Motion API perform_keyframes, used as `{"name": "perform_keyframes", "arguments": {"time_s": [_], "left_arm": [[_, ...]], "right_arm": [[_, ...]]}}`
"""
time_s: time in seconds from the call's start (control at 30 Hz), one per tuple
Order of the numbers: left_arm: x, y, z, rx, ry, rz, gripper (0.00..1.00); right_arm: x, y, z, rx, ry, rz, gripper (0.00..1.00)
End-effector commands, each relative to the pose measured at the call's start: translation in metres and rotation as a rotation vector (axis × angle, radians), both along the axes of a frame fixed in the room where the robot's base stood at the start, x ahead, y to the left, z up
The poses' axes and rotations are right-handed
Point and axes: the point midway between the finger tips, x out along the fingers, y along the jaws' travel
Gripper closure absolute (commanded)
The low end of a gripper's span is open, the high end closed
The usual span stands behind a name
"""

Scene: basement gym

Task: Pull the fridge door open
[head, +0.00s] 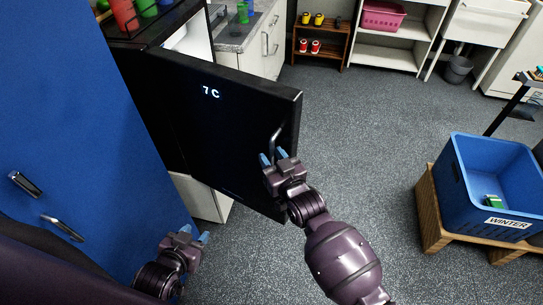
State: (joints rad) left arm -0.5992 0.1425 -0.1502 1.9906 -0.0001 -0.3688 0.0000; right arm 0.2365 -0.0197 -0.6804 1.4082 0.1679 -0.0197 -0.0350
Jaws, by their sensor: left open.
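The black fridge door (213,128) stands swung out from the fridge, with a lit "7 C" readout. A strip of white interior (190,42) shows behind its top edge. Its dark handle (276,140) is near the free edge on the right. My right gripper (273,157) is at the lower end of the handle, its blue fingertips spread apart on either side of it. Whether they touch it is not clear. My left gripper (195,233) is open and empty, low in front of the blue cabinet and apart from the door.
A tall blue cabinet (70,120) stands at the left. Cups (125,14) stand on top of the fridge. A blue crate (500,172) marked WINTER sits on a wooden pallet (432,225) at the right. The grey floor (355,125) between door and crate is clear.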

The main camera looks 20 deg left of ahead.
Motion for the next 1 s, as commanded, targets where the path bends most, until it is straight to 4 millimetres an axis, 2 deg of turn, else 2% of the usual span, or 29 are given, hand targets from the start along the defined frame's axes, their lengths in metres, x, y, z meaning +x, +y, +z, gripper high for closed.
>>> {"name": "perform_keyframes", "arguments": {"time_s": [0.6, 1.0], "left_arm": [[-0.003, 0.001, -0.002, 0.0, 0.006, 0.002, 0.57], [0.001, 0.0, 0.0, 0.0, -0.001, 0.0, 0.57]], "right_arm": [[-0.069, -0.063, -0.001, -0.001, 0.001, 0.0, 0.62], [-0.077, -0.07, 0.0, 0.0, 0.0, 0.001, 0.62]]}}
